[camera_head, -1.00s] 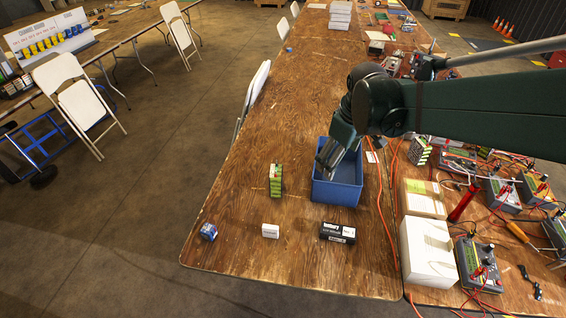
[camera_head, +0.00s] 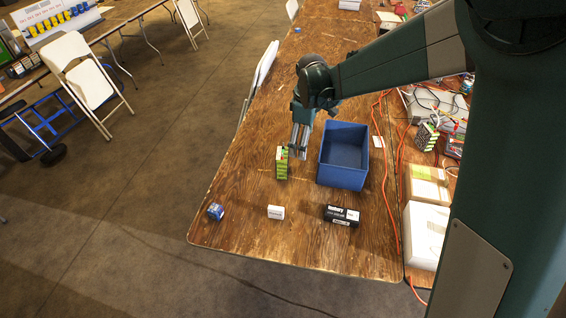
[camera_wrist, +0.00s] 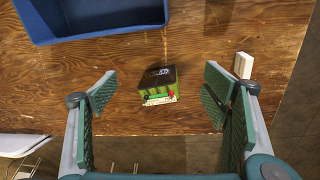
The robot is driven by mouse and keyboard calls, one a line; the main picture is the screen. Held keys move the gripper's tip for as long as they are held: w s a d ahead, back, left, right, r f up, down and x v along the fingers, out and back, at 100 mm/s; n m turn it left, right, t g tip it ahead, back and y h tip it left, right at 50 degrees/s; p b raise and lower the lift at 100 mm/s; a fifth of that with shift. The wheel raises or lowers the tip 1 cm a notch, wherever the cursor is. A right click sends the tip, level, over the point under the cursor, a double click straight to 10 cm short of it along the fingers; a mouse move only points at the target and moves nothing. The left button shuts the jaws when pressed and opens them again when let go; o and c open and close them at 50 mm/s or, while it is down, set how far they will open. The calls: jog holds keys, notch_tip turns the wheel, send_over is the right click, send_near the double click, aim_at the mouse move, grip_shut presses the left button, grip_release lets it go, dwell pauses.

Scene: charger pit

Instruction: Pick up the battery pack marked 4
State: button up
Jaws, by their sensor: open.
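A green and yellow battery pack (camera_head: 282,163) stands upright on the wooden table, left of the blue bin. In the wrist view it (camera_wrist: 158,88) has a dark upper face with a small pale mark, and a red spot on its near side. I cannot read a 4 on it. My gripper (camera_head: 299,150) is open and empty, just above and beside this pack in the head view. In the wrist view the pack lies between the two spread fingers, beyond them and touching neither. Part of the pack is hidden by my fingers in the head view.
The empty-looking blue bin (camera_head: 344,158) stands close to the right. A black battery (camera_head: 341,215), a small white box (camera_head: 276,212) and a small blue item (camera_head: 215,211) lie nearer the table's front edge. Orange cables (camera_head: 392,215) run along the right.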

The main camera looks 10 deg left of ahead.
aim_at(282, 151)
jog(key=a+f+n, duration=0.1)
jog(key=a+f, duration=0.1)
jog(key=f, duration=0.1)
jog(key=w+a+f+n, duration=0.1)
jog(key=a+f, duration=0.2)
jog(key=w+a+f+n+g, duration=0.1)
jog(key=a+f, duration=0.2)
jog(key=shift+w+a+p, duration=0.1)
jog(key=shift+w+p, duration=0.15)
jog(key=shift+p, duration=0.1)
jog(key=shift+f, duration=0.1)
jog(key=shift+f, duration=1.25)
jog(key=shift+f, duration=0.1)
jog(key=shift+f+b, duration=0.9)
jog(key=shift+f, duration=1.6)
jog(key=shift+c, duration=0.5)
